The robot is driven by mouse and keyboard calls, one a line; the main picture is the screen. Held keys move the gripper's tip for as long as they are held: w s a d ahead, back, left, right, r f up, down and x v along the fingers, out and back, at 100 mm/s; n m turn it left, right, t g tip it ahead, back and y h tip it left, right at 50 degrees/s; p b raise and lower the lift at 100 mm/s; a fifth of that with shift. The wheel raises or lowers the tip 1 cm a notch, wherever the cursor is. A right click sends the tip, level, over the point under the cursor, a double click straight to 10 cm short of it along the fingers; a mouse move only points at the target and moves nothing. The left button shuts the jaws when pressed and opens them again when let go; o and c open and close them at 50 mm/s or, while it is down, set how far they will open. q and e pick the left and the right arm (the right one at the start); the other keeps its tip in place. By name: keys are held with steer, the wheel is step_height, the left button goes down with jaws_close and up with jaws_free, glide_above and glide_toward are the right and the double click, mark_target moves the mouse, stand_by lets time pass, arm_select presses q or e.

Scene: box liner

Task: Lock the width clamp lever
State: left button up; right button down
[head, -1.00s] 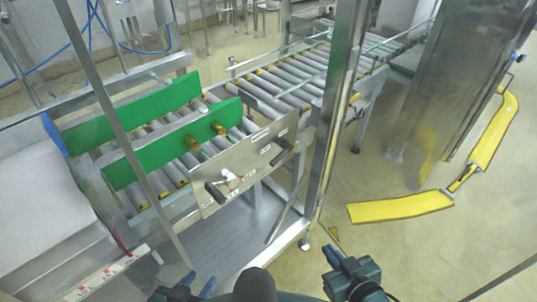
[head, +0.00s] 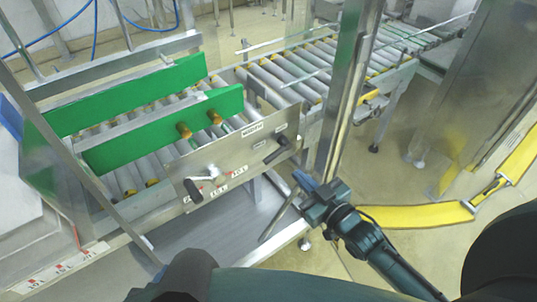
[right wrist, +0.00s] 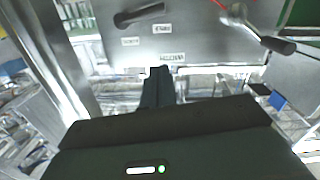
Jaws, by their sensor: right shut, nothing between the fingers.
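A metal panel (head: 232,158) on the conveyor's near side carries two black-handled controls. The left one, a lever with a silver hub and black grip (head: 193,189), points down and left, with small labels and red marks beside it. The right one is a black handle (head: 276,155) near two labels. The labels are too small to read surely, so I cannot tell which is the width clamp lever. My right gripper (head: 303,181) is shut and empty, right of and below the panel, apart from both handles. In the right wrist view, its closed fingers (right wrist: 158,86) point at the panel.
A steel post (head: 343,110) stands close beside my right gripper. Green guide boards (head: 130,145) stand over the rollers left of the panel. Roller conveyor (head: 305,70) runs to the back right.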

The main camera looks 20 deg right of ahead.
steer(key=shift+w+r, duration=0.15)
steer(key=shift+w, duration=0.25)
glide_above(276, 157)
steer(key=s, duration=0.4)
steer(key=f, duration=0.1)
steer(key=w+f, duration=0.1)
steer(key=f, duration=0.1)
steer(key=shift+w+a+f+b, duration=0.2)
steer(key=shift+a+f+b, duration=0.05)
steer(key=shift+a+b, duration=0.1)
steer(key=shift+w+f, duration=0.1)
steer(key=shift+f, duration=0.3)
